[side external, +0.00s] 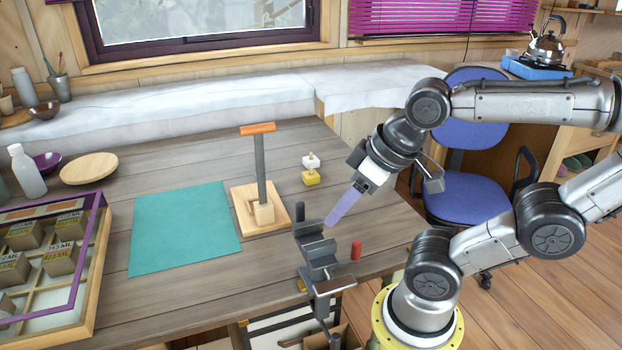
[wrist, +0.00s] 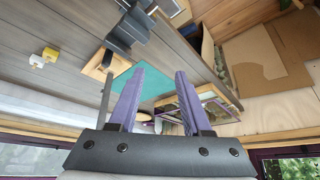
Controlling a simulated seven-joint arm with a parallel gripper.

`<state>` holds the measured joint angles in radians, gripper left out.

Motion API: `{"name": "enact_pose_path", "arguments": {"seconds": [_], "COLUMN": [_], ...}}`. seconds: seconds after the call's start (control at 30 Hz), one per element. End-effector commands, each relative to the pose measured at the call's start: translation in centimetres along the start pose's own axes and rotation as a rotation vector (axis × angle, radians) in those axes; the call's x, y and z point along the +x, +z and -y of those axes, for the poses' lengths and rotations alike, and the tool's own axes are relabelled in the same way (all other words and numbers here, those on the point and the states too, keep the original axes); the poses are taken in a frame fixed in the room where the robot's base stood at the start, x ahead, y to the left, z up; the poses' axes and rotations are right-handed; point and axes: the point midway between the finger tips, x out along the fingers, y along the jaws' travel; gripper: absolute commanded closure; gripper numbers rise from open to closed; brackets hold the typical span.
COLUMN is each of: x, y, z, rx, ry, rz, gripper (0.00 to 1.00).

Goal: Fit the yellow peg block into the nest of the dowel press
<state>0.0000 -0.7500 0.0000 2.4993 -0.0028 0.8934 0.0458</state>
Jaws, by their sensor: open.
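The yellow peg block (side external: 311,178) stands on the table right of the dowel press, with a white piece (side external: 311,161) close behind it. Whether they touch is unclear. Both also show at the left of the wrist view, the yellow one (wrist: 36,62) apart from my fingers. The dowel press (side external: 276,220) has a wooden base, a grey post and an orange handle (side external: 258,128). A small wooden block sits at the post's foot; the nest itself is hard to make out. My gripper (side external: 330,224) has purple fingers, open and empty (wrist: 160,72), above the table right of the press.
A grey stepped vise (side external: 318,252) stands at the front table edge, with a red cylinder (side external: 356,250) beside it. A teal mat (side external: 185,228) lies left of the press. A compartment case (side external: 98,250) is at far left. A blue chair (side external: 465,190) stands beyond the table.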

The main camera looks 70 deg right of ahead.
Motion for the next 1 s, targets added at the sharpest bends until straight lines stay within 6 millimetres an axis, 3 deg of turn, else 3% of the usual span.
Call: {"name": "enact_pose_path", "arguments": {"seconds": [0.13,0.3,0.47,0.6,0.7,0.8,0.87,1.0], "x": [-2.0,-2.4,-0.6,2.6,5.6,8.9,11.1,15.8], "y": [-4.7,-12.2,-18.8,-23.4,-25.4,-26.2,-26.0,-23.6], "z": [-0.5,-2.8,-7.2,-12.7,-17.4,-22.6,-25.9,-32.5], "rx": [0.099,0.262,0.423,0.565,0.658,0.747,0.795,0.885], "ry": [0.019,0.082,0.163,0.241,0.298,0.353,0.385,0.446], "rz": [-0.102,-0.15,-0.166,-0.159,-0.146,-0.121,-0.101,-0.034], "gripper": [0.51,0.51,0.51,0.51,0.51,0.51,0.51,0.51]}}
